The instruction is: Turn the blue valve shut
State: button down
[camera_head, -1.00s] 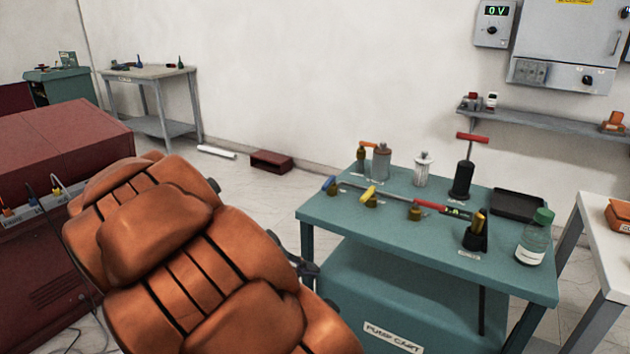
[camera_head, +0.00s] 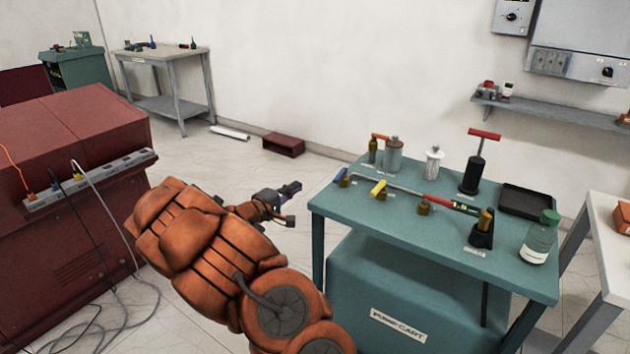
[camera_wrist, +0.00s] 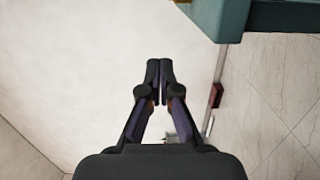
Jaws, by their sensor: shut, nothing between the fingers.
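The blue valve handle (camera_head: 340,174) sits on a small brass valve body at the left end of the teal pump cart (camera_head: 335,205). A grey pipe runs from the valves along the cart top. My gripper (camera_head: 297,187) is left of the cart, apart from the blue valve. In the wrist view my gripper (camera_wrist: 161,62) has its fingertips together with nothing between them. The teal cart's corner (camera_wrist: 225,15) shows at the top right of the wrist view. The blue valve does not show there.
A yellow-handled valve (camera_head: 379,187) and a red-handled one (camera_head: 432,200) stand farther right on the cart. Bottles, a red-handled pump (camera_head: 472,175) and a black tray (camera_head: 525,200) share its top. A dark red cabinet (camera_head: 60,240) stands left.

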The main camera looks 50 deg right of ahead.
aim_at(340, 176)
jog(key=shift+s+d+p, duration=0.5)
jog(key=shift+s+d, duration=0.25)
jog(key=shift+d, duration=0.95)
jog(key=shift+s+d+p, duration=0.5)
jog(key=shift+s+d, duration=0.3)
jog(key=shift+d, duration=0.95)
jog(key=shift+s+d+p, duration=0.5)
jog(key=shift+s+d, duration=0.25)
jog(key=shift+d, duration=0.95)
jog(key=shift+f+b, duration=0.1)
jog(key=shift+b, duration=0.3)
